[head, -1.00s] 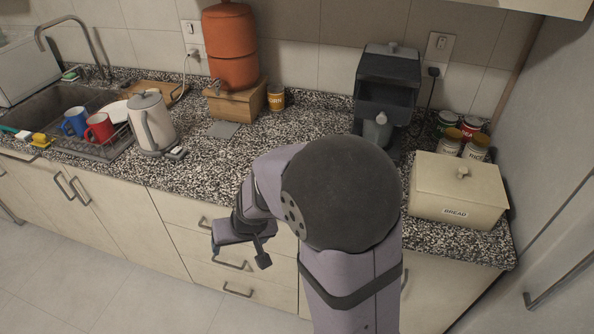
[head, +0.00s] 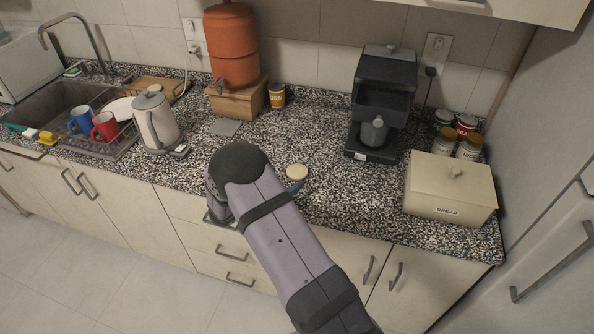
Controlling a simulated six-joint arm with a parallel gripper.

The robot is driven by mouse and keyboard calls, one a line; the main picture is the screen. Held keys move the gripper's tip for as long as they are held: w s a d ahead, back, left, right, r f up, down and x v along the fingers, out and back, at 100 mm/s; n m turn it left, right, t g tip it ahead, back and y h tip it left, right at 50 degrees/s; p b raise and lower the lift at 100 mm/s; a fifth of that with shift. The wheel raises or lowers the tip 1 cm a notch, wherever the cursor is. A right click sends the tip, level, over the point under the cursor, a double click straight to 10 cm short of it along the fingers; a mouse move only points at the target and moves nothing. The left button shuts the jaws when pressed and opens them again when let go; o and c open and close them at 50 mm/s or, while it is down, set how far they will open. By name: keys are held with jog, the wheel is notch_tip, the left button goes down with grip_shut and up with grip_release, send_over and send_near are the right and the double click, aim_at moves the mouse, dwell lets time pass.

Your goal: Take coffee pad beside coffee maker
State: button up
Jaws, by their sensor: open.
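The coffee pad, a small pale round disc (head: 297,172), lies flat on the speckled counter just right of my arm's bend. The black coffee maker (head: 384,90) stands at the back, right of the pad and apart from it. A grey cup or holder (head: 374,132) sits in its lower opening. My arm rises from the bottom of the picture and bends left of the pad. My gripper is hidden behind the arm, so I cannot see its fingers or its distance from the pad.
A small blue object (head: 296,187), partly hidden by my arm, is close to the pad. A bread box (head: 450,190) and several jars stand right. The kettle (head: 155,122) and dish rack are left. The counter between pad and coffee maker is clear.

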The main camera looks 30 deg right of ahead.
aim_at(295, 172)
jog(key=shift+p+x, duration=0.95)
jog(key=shift+x, duration=0.65)
jog(key=shift+p+x, duration=0.95)
jog(key=shift+x, duration=1.15)
jog(key=shift+w+a+f, duration=0.1)
jog(key=shift+w+a, duration=0.1)
jog(key=c, duration=1.1)
